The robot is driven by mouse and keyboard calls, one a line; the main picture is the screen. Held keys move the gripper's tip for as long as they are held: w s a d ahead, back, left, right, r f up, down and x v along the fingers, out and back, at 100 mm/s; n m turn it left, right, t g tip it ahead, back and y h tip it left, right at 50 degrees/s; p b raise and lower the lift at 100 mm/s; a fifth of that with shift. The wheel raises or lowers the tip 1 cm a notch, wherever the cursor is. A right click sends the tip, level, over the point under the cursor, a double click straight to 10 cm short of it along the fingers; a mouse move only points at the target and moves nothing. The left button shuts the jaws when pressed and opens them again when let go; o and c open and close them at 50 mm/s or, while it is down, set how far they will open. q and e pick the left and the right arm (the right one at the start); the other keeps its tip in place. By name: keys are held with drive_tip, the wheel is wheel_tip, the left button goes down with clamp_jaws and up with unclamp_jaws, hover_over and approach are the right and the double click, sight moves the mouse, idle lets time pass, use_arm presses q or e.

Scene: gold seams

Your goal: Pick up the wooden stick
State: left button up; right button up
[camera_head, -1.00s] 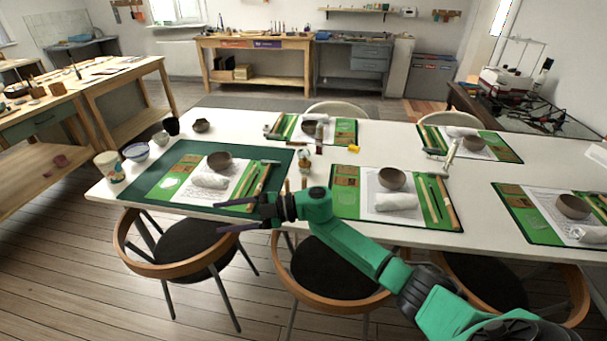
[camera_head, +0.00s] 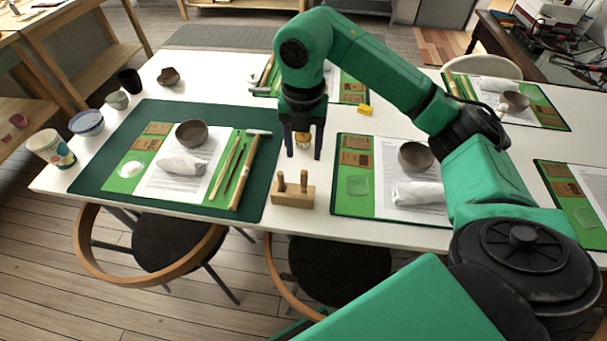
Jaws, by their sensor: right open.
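On the green board of the left place setting lie several slim tools side by side. They are a thin wooden stick (camera_head: 224,172), a darker thin tool (camera_head: 236,172) and a thicker light-wood handle (camera_head: 246,178) with a pale head at its far end. I cannot tell for sure which one is the task's stick. My right gripper (camera_head: 304,153) points down, open and empty, to the right of these tools and apart from them. A small jar (camera_head: 302,140) shows between its fingers. My left gripper is not in view.
A wooden block with two pegs (camera_head: 293,193) stands just in front of my right gripper. A bowl (camera_head: 192,133) and a rolled white cloth (camera_head: 182,163) share the left setting. Another setting with a bowl (camera_head: 415,156) is on the right. Chairs (camera_head: 150,250) line the near table edge.

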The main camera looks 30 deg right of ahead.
hover_over(304, 186)
drive_tip(key=f, duration=0.4)
drive_tip(key=shift+w+d+f+p, duration=0.15)
drive_tip(key=shift+w+p, duration=0.15)
wheel_tip(304, 186, down, 7)
drive_tip(key=shift+p, duration=0.8)
drive_tip(key=shift+w, duration=0.1)
drive_tip(key=shift+c, duration=0.9)
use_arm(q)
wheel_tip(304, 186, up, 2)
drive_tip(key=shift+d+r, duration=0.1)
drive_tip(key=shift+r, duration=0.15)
use_arm(e)
clamp_jaws()
